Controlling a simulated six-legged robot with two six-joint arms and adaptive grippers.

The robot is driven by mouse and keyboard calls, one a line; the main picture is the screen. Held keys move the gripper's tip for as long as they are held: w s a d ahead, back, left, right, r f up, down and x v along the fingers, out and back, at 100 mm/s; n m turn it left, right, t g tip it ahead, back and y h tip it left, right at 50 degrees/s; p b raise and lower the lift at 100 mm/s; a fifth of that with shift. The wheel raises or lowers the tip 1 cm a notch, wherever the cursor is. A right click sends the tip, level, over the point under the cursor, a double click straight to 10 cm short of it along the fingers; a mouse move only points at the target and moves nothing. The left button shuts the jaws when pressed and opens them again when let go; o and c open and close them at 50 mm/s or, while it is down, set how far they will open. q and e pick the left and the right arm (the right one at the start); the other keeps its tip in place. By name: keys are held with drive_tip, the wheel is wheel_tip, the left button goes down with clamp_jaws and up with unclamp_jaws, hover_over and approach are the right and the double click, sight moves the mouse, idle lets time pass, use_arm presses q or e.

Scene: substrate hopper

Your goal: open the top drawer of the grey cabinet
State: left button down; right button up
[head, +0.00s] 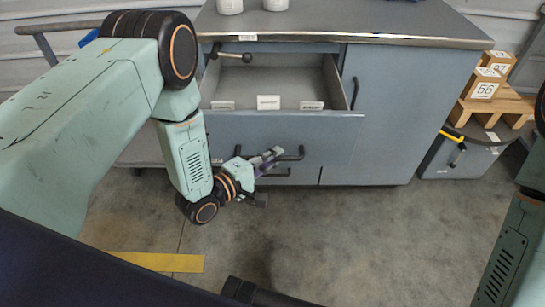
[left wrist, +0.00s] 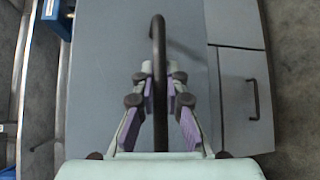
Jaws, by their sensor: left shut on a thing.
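The grey cabinet (head: 400,110) stands ahead under a dark worktop. Its top drawer (head: 240,130) is pulled well out, and its inside shows from above. The drawer's dark bar handle (head: 298,154) is on the front panel. My left gripper (head: 268,160) is at this handle. In the left wrist view, the handle (left wrist: 158,40) runs between the purple-padded fingers of my left gripper (left wrist: 161,95), which is shut on it. The drawer front (left wrist: 110,75) fills the middle of that view. My right gripper is out of view.
Small white cards (head: 268,102) sit inside the drawer. White containers (head: 229,5) stand on the worktop. A dark lever (head: 240,57) sticks out above the drawer. Boxes (head: 484,82) rest on a wooden pallet (head: 497,108) at right. The floor (head: 350,235) in front is mostly clear.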

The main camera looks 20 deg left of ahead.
use_arm(q)
drive_tip(key=shift+s+r, duration=0.1)
idle(0.3)
drive_tip(key=c, duration=1.4)
unclamp_jaws()
drive_tip(key=shift+o, duration=0.2)
drive_tip(key=v, duration=1.2)
